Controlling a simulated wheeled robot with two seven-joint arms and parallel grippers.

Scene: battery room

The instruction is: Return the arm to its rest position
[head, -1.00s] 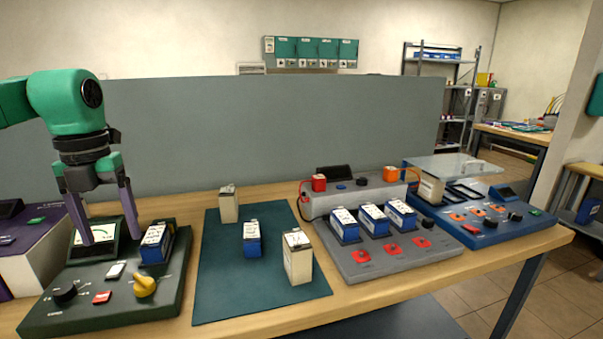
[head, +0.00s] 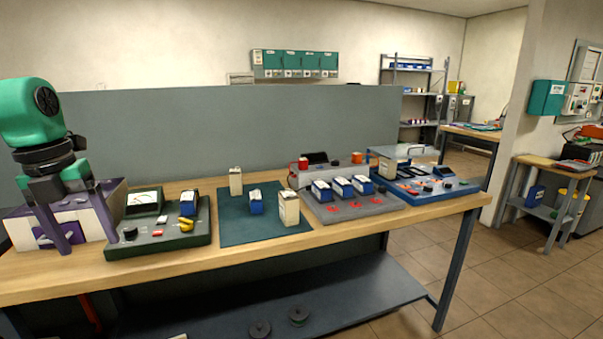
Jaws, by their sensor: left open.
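My left gripper (head: 90,235) hangs at the left of the head view with its two purple fingers pointing down and spread apart. Nothing is between the fingers. It is in front of a white and purple unit (head: 70,222) and left of the dark green tester (head: 165,240). My right gripper is out of view.
The wooden bench (head: 330,237) carries a teal mat (head: 240,232) with a blue battery and two cream ones, a grey charger (head: 345,211) with several blue batteries, and a blue station (head: 415,190). A grey panel (head: 240,135) stands behind. Open floor is at right.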

